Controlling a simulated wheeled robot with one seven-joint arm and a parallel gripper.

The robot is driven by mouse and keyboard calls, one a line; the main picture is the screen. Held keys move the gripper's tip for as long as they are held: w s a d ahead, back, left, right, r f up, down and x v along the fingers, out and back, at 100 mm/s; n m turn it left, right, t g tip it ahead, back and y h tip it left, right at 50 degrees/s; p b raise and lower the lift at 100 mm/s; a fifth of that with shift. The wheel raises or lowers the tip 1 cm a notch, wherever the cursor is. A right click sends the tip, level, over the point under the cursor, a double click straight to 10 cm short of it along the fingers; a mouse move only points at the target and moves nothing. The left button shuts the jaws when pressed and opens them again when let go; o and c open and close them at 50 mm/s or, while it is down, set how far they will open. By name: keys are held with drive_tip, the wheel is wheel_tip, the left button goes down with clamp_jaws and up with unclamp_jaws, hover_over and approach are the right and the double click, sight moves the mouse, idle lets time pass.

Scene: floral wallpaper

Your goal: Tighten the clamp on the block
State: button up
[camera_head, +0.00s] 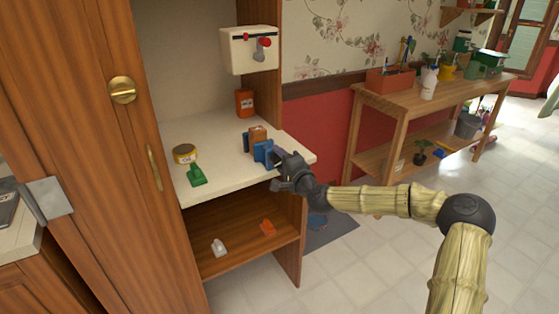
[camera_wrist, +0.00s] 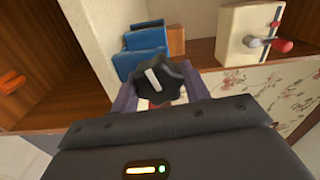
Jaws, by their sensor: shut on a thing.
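The blue clamp (camera_head: 263,153) stands on the cream counter near its right front corner. The brown wooden block (camera_head: 257,133) sits between the clamp's blue parts. The wrist view shows the clamp (camera_wrist: 147,42) and part of the block (camera_wrist: 176,41) beyond a black lobed knob (camera_wrist: 162,84) with a white mark. My gripper (camera_head: 283,172) is at the clamp's front side. Its fingers (camera_wrist: 160,88) are shut on the knob, one on each side. The knob is hard to make out in the head view. How tightly the clamp presses the block cannot be told.
A yellow tape roll (camera_head: 185,154), a green object (camera_head: 196,174) and an orange-red container (camera_head: 244,103) share the counter (camera_head: 225,168). A white box with red knobs (camera_head: 250,50) hangs above. The lower shelf (camera_head: 243,245) holds small items. A wooden bench (camera_head: 400,97) stands right.

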drive_tip(key=m, duration=0.6)
drive_tip(key=shift+d+f+m+b, duration=0.1)
drive_tip(key=shift+f+m+b, duration=0.1)
drive_tip(key=shift+m+b, duration=0.1)
drive_tip(key=m, duration=0.6)
drive_tip(key=shift+f, duration=0.1)
drive_tip(key=shift+m, duration=0.3)
drive_tip(key=o, duration=1)
drive_tip(key=shift+s, duration=0.15)
drive_tip(key=v, duration=1.7)
